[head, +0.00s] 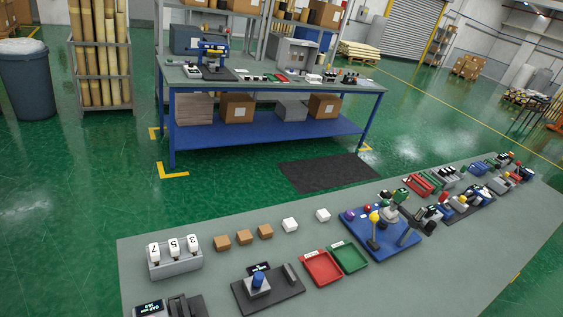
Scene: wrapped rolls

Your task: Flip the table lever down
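A blue board (365,244) lies on the near grey table (200,228), right of its middle. On it stands a lever with a yellow ball knob (374,217), its shaft close to upright with the knob at the top. Purple and red knobs sit along the board's left and back edge. A grey and dark mechanism (410,236) stands on its right side; its parts are too small to tell apart. I cannot tell for sure which part the task calls the table lever. My gripper is not in view.
A red tray (322,268) and a green tray (349,257) lie left of the board. Brown and white blocks (290,225), a number stand (175,262) and a dark base with a blue knob (258,282) stand further left. More devices crowd the right end. A blue workbench (265,140) stands beyond green floor.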

